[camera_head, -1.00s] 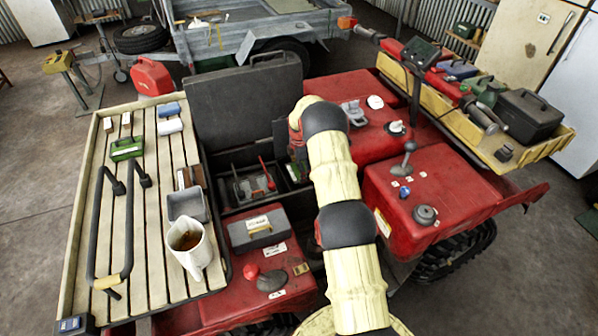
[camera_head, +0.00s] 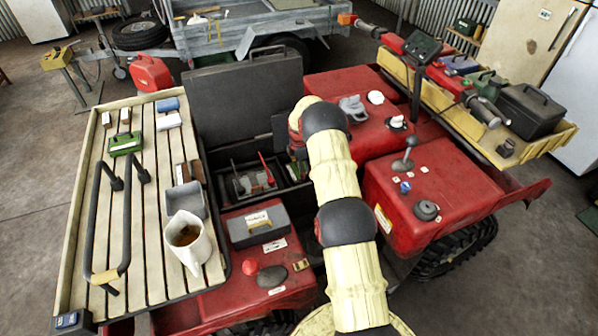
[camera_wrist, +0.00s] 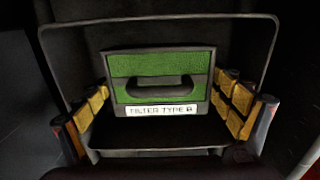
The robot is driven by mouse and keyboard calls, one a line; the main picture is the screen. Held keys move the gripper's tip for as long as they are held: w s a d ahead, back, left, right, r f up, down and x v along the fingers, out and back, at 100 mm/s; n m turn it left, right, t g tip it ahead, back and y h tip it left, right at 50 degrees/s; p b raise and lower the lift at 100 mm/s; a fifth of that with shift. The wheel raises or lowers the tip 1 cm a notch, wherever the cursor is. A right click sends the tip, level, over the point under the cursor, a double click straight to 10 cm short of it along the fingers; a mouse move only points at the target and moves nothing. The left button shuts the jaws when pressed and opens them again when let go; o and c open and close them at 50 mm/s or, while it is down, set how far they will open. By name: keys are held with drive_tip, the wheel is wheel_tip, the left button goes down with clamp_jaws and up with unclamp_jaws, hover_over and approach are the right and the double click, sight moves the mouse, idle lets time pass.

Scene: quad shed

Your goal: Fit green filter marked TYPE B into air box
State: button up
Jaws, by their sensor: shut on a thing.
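The green filter (camera_wrist: 160,91), with a dark frame, a handle and a white label reading FILTER TYPE B, stands upright in the middle of the wrist view. My gripper (camera_wrist: 165,105) is shut on it, yellow finger pads at its left and right sides. The filter is inside or over a dark open box (camera_wrist: 235,40), apparently the air box, whose rim surrounds it; I cannot tell whether it is fully seated. In the head view my arm hides most of the gripper and filter; a raised black lid (camera_head: 250,100) stands behind that opening.
Another green-topped block (camera_head: 125,143) lies on the slatted rack (camera_head: 85,240), with a jug (camera_head: 188,243) and a grey tray (camera_head: 185,199). A grey case (camera_head: 258,226) sits on the red body below the opening. A red-handled tool (camera_head: 267,168) is left of my gripper.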

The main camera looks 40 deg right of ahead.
drive_tip(key=shift+f, duration=0.4)
drive_tip(key=o, duration=0.9)
wheel_tip(320, 180, up, 12)
